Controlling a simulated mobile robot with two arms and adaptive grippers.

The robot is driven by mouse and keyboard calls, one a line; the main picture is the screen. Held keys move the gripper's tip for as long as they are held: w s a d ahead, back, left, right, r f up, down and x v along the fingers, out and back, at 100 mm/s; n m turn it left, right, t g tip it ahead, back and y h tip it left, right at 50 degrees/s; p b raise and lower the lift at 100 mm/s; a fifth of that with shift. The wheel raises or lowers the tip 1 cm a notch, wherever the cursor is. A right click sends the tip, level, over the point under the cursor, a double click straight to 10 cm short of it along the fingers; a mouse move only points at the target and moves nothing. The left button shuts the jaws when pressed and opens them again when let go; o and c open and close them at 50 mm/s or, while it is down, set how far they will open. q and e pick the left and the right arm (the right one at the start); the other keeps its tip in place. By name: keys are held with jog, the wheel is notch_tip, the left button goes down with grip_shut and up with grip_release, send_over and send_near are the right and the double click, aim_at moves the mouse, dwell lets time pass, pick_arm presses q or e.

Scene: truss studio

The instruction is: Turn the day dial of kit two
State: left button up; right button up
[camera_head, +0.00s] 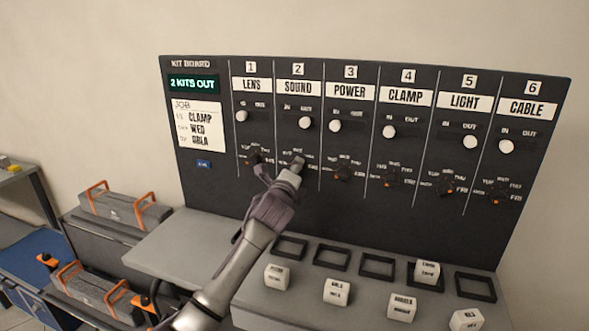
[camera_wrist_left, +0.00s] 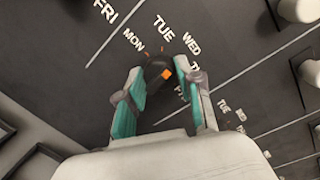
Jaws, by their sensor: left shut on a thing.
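The kit board (camera_head: 345,205) is a dark upright panel with numbered columns. Kit two is the column headed SOUND (camera_head: 298,87), its white slider knob (camera_head: 305,123) on the right, under OUT. My left gripper (camera_head: 291,172) is at kit two's day dial and hides most of it in the head view. In the left wrist view the dark dial (camera_wrist_left: 156,72) with an orange mark sits between the fingertips of my left gripper (camera_wrist_left: 160,82), which is shut on it. MON, TUE and WED labels show around it; the set day is unclear. My right gripper is not in view.
The job card (camera_head: 197,126) reads CLAMP, WED and a name like ORLA. Kit one's dial (camera_head: 255,157) and kit three's dial (camera_head: 343,172) flank the gripper closely. Below, a grey ledge (camera_head: 255,308) holds white blocks and dark square frames. Grey cases with orange handles (camera_head: 125,210) stand left.

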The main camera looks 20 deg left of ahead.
pick_arm(q)
jog(key=shift+a+n+g+h+p, duration=0.1)
jog(key=shift+n+g+h+p, duration=0.25)
jog(key=shift+n+p, duration=2.15)
jog(key=shift+n+g+h+b, duration=0.15)
jog(key=shift+n+h, duration=0.4)
jog(key=shift+n, duration=4.45)
jog(key=o, duration=1.2)
jog(key=shift+c, duration=0.2)
jog(key=shift+s, duration=0.1)
jog(key=s+r, duration=0.1)
jog(key=s, duration=1)
jog(key=shift+s+a+r, duration=0.15)
jog(key=shift+s+a, duration=0.1)
jog(key=shift+s, duration=0.1)
